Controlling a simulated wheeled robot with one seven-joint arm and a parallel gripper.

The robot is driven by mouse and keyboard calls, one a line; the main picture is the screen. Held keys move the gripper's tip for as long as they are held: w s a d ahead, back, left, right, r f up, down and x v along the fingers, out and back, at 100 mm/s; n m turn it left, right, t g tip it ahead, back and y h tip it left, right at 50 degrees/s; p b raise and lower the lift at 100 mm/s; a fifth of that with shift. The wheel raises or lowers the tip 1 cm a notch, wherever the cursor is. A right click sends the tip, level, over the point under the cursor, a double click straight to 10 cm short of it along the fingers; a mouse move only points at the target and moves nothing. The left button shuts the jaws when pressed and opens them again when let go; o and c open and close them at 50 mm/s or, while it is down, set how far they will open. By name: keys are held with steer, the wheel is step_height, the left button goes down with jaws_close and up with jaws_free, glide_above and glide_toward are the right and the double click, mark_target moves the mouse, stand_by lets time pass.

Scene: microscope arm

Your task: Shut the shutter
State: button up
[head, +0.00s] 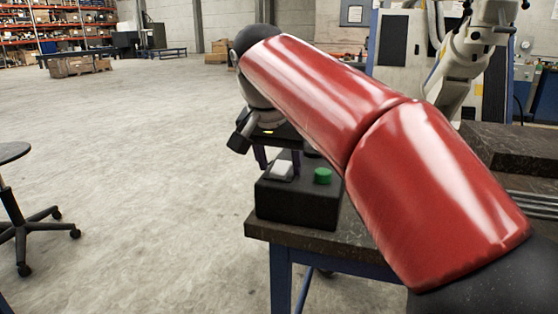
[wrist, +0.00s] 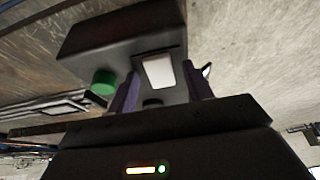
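A black box (head: 297,203) stands on the table's near-left corner. It has a green round button (head: 322,176) and a white rectangular piece (head: 282,169) on top, which may be the shutter; its position as open or shut is unclear. The wrist view also shows the black box (wrist: 110,35), the green button (wrist: 103,82) and the white piece (wrist: 158,72). My gripper (head: 279,164) points down above the white piece, its two purple fingers apart. In the wrist view, the fingers of my gripper (wrist: 160,88) stand either side of the white piece. I cannot tell whether they touch the box.
The dark tabletop (head: 345,235) ends just beside the box. My red arm hides much of the table behind it. A stool (head: 18,205) stands at the far left, with open floor (head: 140,170) between. Another robot arm (head: 465,55) is at the back right.

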steer(key=c, duration=0.9)
steer(key=shift+w+r+g+p, duration=0.2)
steer(key=shift+r+g+p, duration=0.3)
steer(key=shift+p, duration=0.75)
steer(key=shift+w+d+f+g+y, duration=0.1)
steer(key=shift+w+f+g+y, duration=0.15)
steer(key=shift+g, duration=0.3)
steer(key=shift+w+d+f+g+y, duration=0.15)
steer(key=shift+g+y, duration=0.2)
steer(key=shift+g, duration=0.2)
steer(key=shift+a+g, duration=0.1)
steer(key=shift+g, duration=0.5)
steer(key=o, duration=1)
steer(key=shift+c, duration=0.2)
steer(key=shift+s, duration=0.15)
